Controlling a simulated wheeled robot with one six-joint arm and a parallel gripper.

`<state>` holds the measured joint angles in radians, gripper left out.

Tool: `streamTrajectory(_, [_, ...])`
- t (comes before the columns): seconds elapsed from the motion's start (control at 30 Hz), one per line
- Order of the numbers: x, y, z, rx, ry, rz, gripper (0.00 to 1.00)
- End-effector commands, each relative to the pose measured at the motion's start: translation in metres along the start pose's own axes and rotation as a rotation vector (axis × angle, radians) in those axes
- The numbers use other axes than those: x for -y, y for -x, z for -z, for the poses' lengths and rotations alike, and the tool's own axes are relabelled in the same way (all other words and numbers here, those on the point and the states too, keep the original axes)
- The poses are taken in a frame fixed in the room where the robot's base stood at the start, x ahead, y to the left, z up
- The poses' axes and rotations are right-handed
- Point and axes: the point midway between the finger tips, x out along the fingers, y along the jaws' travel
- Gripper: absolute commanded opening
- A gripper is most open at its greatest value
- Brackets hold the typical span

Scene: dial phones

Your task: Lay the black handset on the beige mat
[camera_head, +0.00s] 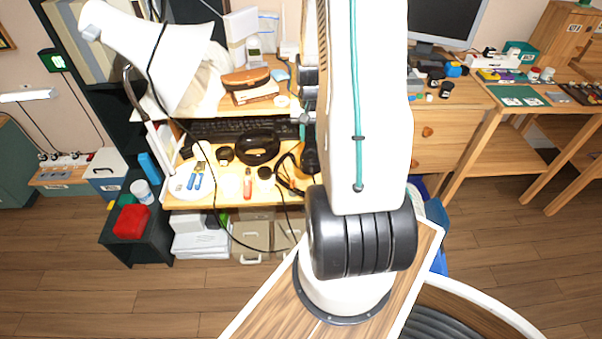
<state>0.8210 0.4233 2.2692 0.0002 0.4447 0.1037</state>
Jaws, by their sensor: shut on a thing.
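My gripper (307,128) shows only as a narrow strip at the left edge of my white arm, over the right side of the wooden desk. It is shut on a black thing, which looks like the black handset (310,160), partly hidden by my arm. A dark cord loops to the left of it. Another black, rounded object (258,147) sits on the desk in front of the keyboard; I cannot tell exactly what it is. I cannot clearly make out the beige mat against the pale desktop.
A keyboard (225,130) lies at the back of the desk. A white lamp (165,50) leans over its left side. Blue-handled pliers (196,178) lie on a round white plate, and a red-ended tool (247,184) lies near the front edge. Cables hang over that edge.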

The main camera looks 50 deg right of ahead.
Motion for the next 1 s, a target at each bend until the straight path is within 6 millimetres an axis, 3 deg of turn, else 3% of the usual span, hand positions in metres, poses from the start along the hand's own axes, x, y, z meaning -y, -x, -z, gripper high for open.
streamTrajectory(0.2, [0.014,-0.016,-0.006,0.004,0.419,0.000,0.00])
streamTrajectory(0.33, [0.019,-0.022,-0.008,0.005,0.558,0.001,0.00])
streamTrajectory(0.6, [0.020,-0.065,-0.009,0.008,0.605,0.001,0.00])
streamTrajectory(1.0, [0.020,-0.114,-0.009,0.007,0.602,0.001,0.00])
